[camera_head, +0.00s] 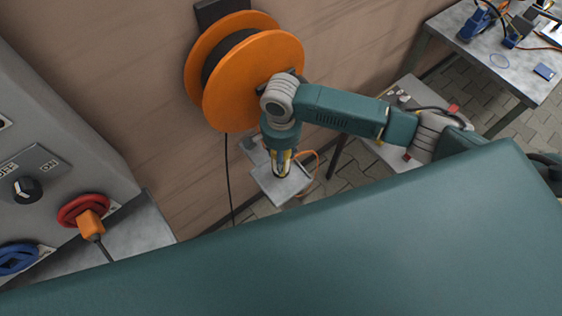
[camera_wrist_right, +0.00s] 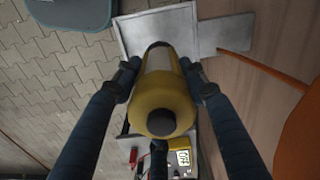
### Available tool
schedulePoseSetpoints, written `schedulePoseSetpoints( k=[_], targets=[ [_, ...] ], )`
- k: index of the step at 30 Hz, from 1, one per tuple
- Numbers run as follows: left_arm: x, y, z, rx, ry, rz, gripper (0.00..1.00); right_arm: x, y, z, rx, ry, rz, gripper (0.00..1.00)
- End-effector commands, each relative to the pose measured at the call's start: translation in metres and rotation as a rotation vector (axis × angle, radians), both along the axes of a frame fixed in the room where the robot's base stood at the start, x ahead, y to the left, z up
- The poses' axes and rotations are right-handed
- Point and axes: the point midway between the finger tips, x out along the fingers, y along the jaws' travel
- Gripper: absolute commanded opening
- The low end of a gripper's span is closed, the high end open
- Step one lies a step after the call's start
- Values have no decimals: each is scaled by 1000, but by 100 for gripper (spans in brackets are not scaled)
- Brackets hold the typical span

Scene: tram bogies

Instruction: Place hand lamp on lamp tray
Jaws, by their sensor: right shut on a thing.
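The hand lamp (camera_wrist_right: 160,92), yellow with a dark round end, is between the fingers of my right gripper (camera_wrist_right: 160,80) in the right wrist view. The gripper is shut on it. In the head view my right gripper (camera_head: 281,167) points down with the lamp over the lamp tray (camera_head: 266,191), a small grey plate by the wall. The tray (camera_wrist_right: 132,38) also shows behind the lamp in the right wrist view. Whether the lamp touches the tray is hidden by the lamp and fingers. My left gripper is not in view.
An orange cable reel (camera_head: 262,85) hangs on the brown wall (camera_head: 130,60) close to my right arm. A small table (camera_head: 408,92) and a workbench (camera_head: 490,65) stand at right. A grey cabinet (camera_head: 60,130) with a red socket (camera_head: 78,208) is at left.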

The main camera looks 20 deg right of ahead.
Motion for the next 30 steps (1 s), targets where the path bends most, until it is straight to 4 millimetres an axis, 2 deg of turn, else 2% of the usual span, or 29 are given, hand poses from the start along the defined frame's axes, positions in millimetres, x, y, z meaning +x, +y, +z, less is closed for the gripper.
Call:
schedulePoseSetpoints(
  k=[4,12,24,25,27,30],
  targets=[
    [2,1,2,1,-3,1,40,0,0,-11,0,0,0,9],
    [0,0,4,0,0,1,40,0,1,-46,1,-1,1,9],
    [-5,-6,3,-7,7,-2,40,0,0,-52,1,-2,0,9],
    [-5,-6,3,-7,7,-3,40,0,0,-52,1,-1,1,48],
    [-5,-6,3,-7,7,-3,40,0,0,-52,1,-1,1,61],
    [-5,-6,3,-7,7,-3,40,0,0,-52,1,-1,1,61]
  ],
)
